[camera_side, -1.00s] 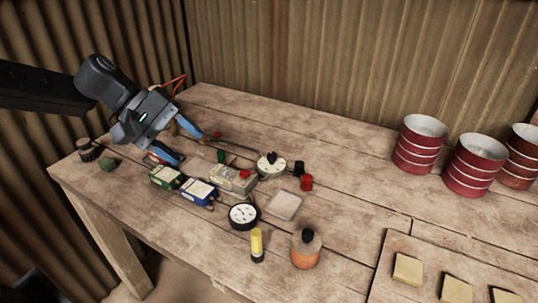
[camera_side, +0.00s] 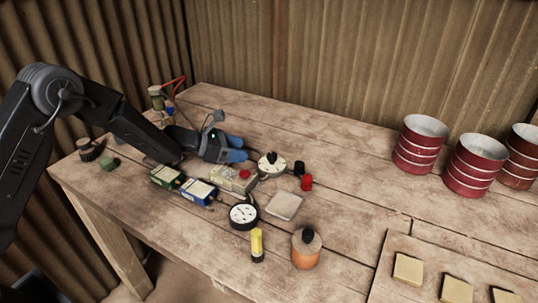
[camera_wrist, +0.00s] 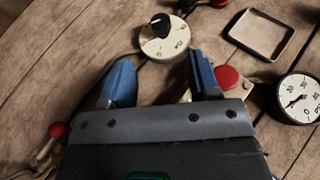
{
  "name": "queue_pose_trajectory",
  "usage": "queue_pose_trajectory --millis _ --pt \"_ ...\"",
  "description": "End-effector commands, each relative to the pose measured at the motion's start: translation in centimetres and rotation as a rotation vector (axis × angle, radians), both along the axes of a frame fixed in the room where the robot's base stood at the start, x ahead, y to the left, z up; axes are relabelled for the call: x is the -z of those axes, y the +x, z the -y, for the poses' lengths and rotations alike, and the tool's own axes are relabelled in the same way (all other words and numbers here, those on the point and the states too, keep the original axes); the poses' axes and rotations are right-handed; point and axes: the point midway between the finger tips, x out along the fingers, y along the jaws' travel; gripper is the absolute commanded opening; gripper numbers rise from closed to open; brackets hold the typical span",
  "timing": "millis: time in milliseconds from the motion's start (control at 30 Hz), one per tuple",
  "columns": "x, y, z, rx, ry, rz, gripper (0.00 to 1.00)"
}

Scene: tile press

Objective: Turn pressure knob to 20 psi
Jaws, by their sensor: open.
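The pressure knob is a round white dial (camera_side: 266,170) with a black grip, lying on the wooden bench near its middle. In the wrist view the dial (camera_wrist: 166,47) sits just beyond the fingertips, roughly centred between them. Its black grip (camera_wrist: 160,24) points to the upper right edge area; I cannot read its setting. My gripper (camera_side: 240,149) is low over the bench, left of the dial, with blue fingers. In the wrist view my gripper (camera_wrist: 161,78) is open, empty and apart from the dial. A black-rimmed gauge (camera_side: 243,216) stands nearer the front; it also shows in the wrist view (camera_wrist: 300,97).
A box with a red button (camera_side: 234,179) and a blue unit (camera_side: 198,191) lie close in front of my gripper.

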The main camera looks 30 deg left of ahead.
Motion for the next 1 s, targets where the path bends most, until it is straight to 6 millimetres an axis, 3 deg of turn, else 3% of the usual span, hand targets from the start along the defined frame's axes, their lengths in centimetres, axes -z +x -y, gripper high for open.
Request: queue_pose_trajectory --millis 400,600,933,1000 --pt "3.1 5.3 5.4 0.003 0.001 0.001 0.56" --pt "3.8 6.3 6.5 0.003 0.001 0.001 0.56" --pt "3.8 6.5 6.6 0.002 0.001 0.001 0.56" --pt "3.8 6.5 6.6 0.002 0.001 0.001 0.51"
